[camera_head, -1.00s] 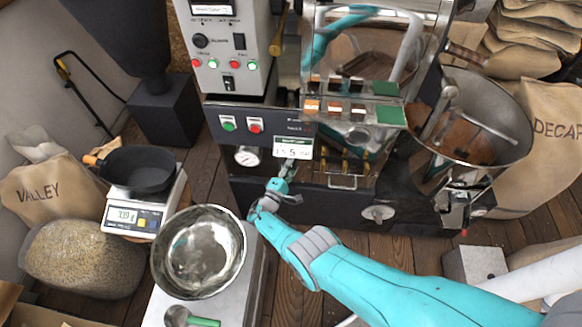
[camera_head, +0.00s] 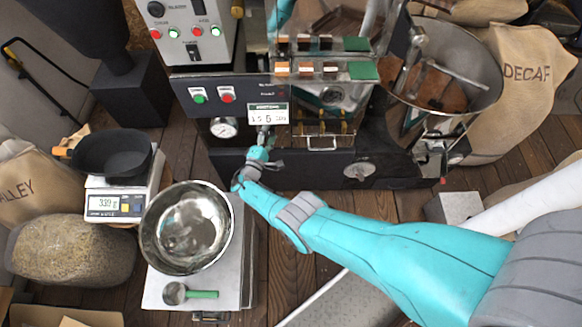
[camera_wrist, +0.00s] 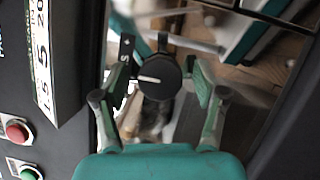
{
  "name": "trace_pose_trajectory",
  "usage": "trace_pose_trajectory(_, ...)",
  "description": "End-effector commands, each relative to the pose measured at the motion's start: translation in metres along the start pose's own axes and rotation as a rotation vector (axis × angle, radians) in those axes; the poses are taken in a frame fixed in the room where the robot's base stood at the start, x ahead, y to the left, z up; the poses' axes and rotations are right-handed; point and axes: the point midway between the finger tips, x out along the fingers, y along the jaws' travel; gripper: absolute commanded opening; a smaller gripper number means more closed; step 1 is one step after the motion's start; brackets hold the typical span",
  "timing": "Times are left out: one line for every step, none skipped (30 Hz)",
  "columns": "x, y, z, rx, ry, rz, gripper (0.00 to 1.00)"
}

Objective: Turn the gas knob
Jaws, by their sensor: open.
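A round black knob (camera_wrist: 158,78) with a white pointer line shows in the wrist view. The line lies roughly sideways in that picture. My gripper (camera_wrist: 160,72) is open, with one finger on each side of the knob. I cannot tell whether the fingers touch it. In the head view my gripper (camera_head: 263,140) is at the roaster's dark front panel (camera_head: 240,92), just below the small number display (camera_head: 268,114). The knob is not clearly visible there.
Green (camera_head: 199,95) and red (camera_head: 227,95) buttons and a round gauge (camera_head: 224,127) sit left of my gripper. A steel bowl (camera_head: 228,225) stands below left, beside a scale (camera_head: 112,206) bearing a black pan. A cooling drum (camera_head: 480,60) is at the right.

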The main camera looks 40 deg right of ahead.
Motion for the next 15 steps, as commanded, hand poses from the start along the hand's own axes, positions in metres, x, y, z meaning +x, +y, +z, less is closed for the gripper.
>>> trace_pose_trajectory(-0.0005, -0.0005, 0.0005, 0.019, 0.000, -0.008, 0.71)
trace_pose_trajectory(-0.0006, -0.0008, 0.0006, 0.033, 0.001, -0.014, 0.71)
trace_pose_trajectory(-0.0004, -0.0001, 0.0003, 0.054, 0.000, -0.021, 0.71)
trace_pose_trajectory(-0.0004, -0.0001, 0.0004, 0.071, 0.000, -0.029, 0.71)
trace_pose_trajectory(-0.0006, -0.0005, 0.0006, 0.089, 0.000, -0.037, 0.71)
trace_pose_trajectory(-0.0005, -0.0003, 0.0004, 0.115, 0.001, -0.047, 0.71)
trace_pose_trajectory(-0.0003, 0.0001, 0.0003, 0.136, 0.000, -0.056, 0.71)
trace_pose_trajectory(-0.0004, 0.0000, 0.0005, 0.156, 0.000, -0.064, 0.71)
trace_pose_trajectory(-0.0005, -0.0004, 0.0006, 0.185, 0.000, -0.077, 0.71)
trace_pose_trajectory(-0.0003, 0.0001, 0.0004, 0.209, 0.000, -0.086, 0.71)
trace_pose_trajectory(-0.0003, 0.0003, 0.0005, 0.232, 0.000, -0.095, 0.71)
trace_pose_trajectory(-0.0003, 0.0000, 0.0006, 0.265, 0.000, -0.109, 0.71)
trace_pose_trajectory(-0.0003, 0.0001, 0.0006, 0.290, 0.000, -0.120, 0.71)
trace_pose_trajectory(-0.0002, 0.0004, 0.0006, 0.317, 0.000, -0.131, 0.71)
trace_pose_trajectory(-0.0002, 0.0005, 0.0007, 0.353, 0.000, -0.146, 0.71)
